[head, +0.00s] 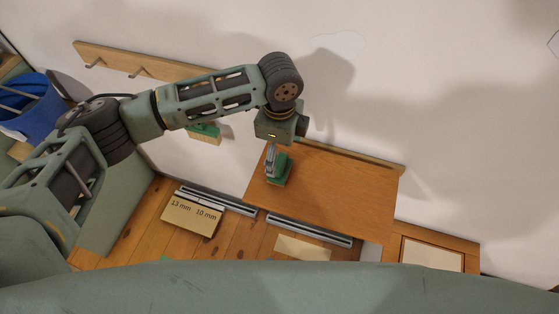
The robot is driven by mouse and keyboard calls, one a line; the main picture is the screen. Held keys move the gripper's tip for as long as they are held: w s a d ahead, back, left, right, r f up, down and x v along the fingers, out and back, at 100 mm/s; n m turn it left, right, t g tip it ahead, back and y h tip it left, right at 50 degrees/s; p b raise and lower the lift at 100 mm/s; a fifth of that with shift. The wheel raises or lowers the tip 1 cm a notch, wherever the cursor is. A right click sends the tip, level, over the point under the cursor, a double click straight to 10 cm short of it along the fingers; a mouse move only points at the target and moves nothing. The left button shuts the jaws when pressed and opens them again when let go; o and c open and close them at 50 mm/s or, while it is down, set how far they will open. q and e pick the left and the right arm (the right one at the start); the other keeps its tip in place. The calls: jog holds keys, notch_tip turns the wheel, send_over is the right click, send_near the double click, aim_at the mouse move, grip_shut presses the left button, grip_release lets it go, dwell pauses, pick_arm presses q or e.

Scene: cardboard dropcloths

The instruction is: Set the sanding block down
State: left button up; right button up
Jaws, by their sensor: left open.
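The sanding block, which looks like a small green block (284,174), is on the brown wooden tabletop (335,195) near its left end. My left gripper (271,163) points down right at the block, with its grey fingers beside or over the block's left part. The gripper is open; whether a finger touches the block is too small to tell. A second green and tan block-like item (205,134) shows by the wall, partly behind my left arm. My right gripper is not in view.
A wooden rail with hooks (130,62) is on the white wall. A blue bucket (38,108) stands at far left. A cardboard piece marked "13 mm" and "10 mm" (190,218) lies low left. The tabletop's middle and right are clear. A framed panel (432,254) is at lower right.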

aim_at(279, 160)
pick_arm(q)
jog(key=shift+r, duration=2.6)
